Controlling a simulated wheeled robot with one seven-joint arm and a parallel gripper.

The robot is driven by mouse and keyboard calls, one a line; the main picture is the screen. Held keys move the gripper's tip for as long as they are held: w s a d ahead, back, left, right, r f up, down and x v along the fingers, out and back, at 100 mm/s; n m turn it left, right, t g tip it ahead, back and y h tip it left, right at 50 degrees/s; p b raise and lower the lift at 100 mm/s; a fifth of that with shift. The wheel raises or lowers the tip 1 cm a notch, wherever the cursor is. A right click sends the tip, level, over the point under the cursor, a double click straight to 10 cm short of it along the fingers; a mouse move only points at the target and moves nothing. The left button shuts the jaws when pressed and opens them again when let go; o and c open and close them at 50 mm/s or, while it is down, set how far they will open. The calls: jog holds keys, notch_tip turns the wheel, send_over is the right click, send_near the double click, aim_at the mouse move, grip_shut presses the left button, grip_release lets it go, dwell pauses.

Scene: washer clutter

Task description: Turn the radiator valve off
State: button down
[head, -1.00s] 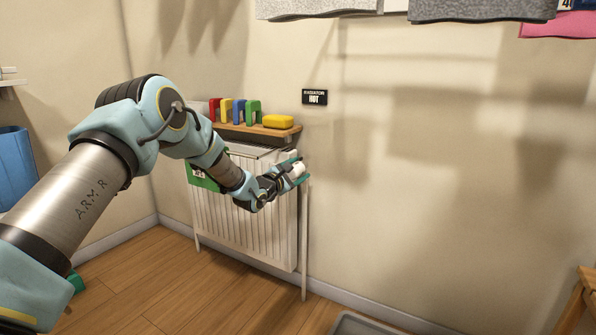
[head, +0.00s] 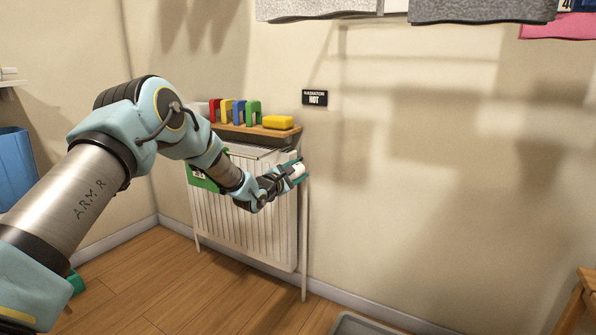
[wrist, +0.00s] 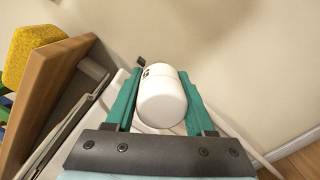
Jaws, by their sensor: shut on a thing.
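The radiator valve is a white rounded knob (wrist: 162,100) in the wrist view, with a small dark marking on its far end. My gripper (wrist: 160,88) has its two green fingers on either side of the knob, shut on it. In the head view the white knob (head: 298,170) shows at the radiator's upper right corner, partly covered by my gripper (head: 293,173). The white radiator (head: 240,228) stands against the wall, partly hidden by my arm. A black sign (head: 315,97) on the wall above reads "RADIATOR HOT".
A wooden shelf (head: 235,131) above the radiator holds several coloured arch-shaped pieces and a yellow sponge (head: 279,122). The shelf edge (wrist: 58,90) is close to my gripper's left in the wrist view. Grey cloth (head: 480,10) hangs at the top. The wall to the right is clear.

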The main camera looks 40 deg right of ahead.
jog(key=m, duration=0.5)
jog(key=shift+m+p, duration=0.35)
jog(key=shift+m, duration=0.05)
jog(key=m, duration=0.6)
jog(key=shift+y, duration=0.3)
jog(key=m+b, duration=0.1)
jog(key=m, duration=0.5)
jog(key=shift+t+b, duration=0.4)
jog(key=m+b, duration=0.2)
jog(key=m, duration=0.4)
jog(key=shift+s, duration=0.1)
jog(key=m+b, duration=0.2)
jog(key=m, duration=0.3)
jog(key=shift+f+m+t+b, duration=0.1)
jog(key=shift+m+t+b, duration=0.2)
jog(key=m+b, duration=0.3)
jog(key=m, duration=0.3)
jog(key=m+b, duration=0.4)
jog(key=m, duration=0.2)
jog(key=shift+f+m, duration=0.1)
jog(key=shift+m, duration=0.3)
jog(key=m+b, duration=0.4)
jog(key=m, duration=0.1)
jog(key=shift+m, duration=0.4)
